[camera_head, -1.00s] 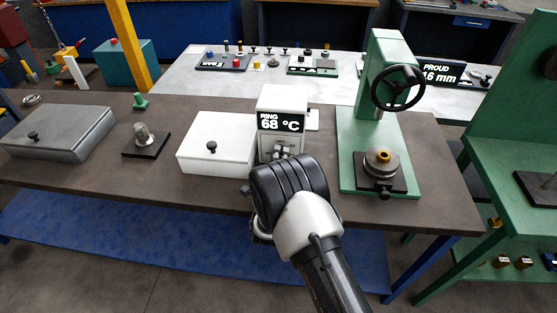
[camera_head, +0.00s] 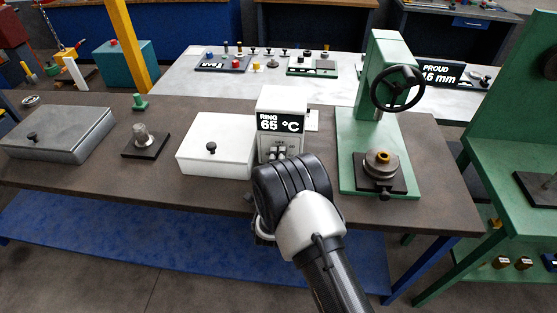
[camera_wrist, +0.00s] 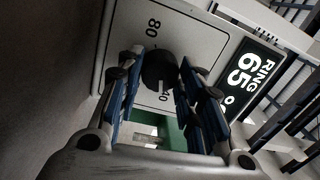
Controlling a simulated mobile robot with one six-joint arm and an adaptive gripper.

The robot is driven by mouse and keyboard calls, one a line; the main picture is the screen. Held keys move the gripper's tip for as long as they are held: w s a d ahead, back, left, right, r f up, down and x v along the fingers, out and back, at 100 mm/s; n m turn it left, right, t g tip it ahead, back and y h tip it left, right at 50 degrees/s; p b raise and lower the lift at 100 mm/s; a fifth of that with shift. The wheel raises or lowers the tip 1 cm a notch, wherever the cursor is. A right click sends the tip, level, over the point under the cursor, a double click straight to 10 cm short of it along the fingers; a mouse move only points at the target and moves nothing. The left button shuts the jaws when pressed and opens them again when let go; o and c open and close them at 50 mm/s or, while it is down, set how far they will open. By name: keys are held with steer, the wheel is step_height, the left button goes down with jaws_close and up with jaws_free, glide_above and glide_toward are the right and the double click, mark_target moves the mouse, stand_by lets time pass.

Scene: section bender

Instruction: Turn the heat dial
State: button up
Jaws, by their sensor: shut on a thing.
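The heater unit (camera_head: 283,100) is a white box on the brown bench with a black readout (camera_head: 280,122) that shows RING 65 °C. The readout also appears turned on its side in the wrist view (camera_wrist: 250,75). The heat dial (camera_wrist: 160,66) is a round dark knob on the pale face, with the marks 80 and 40 beside it. My gripper (camera_wrist: 160,73) has its blue-padded fingers on either side of the dial and is shut on it. In the head view my gripper (camera_head: 279,155) reaches the unit's front, and my wrist hides the dial.
A white lidded box (camera_head: 215,145) stands close left of the heater. A green press with a black handwheel (camera_head: 398,88) stands to the right. A grey lidded box (camera_head: 60,135) and a peg on a black base (camera_head: 144,139) are farther left.

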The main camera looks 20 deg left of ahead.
steer(key=o, duration=1.1)
steer(key=shift+s, duration=0.1)
steer(key=v, duration=1.1)
steer(key=shift+s+d, duration=0.15)
steer(key=shift+s, duration=0.25)
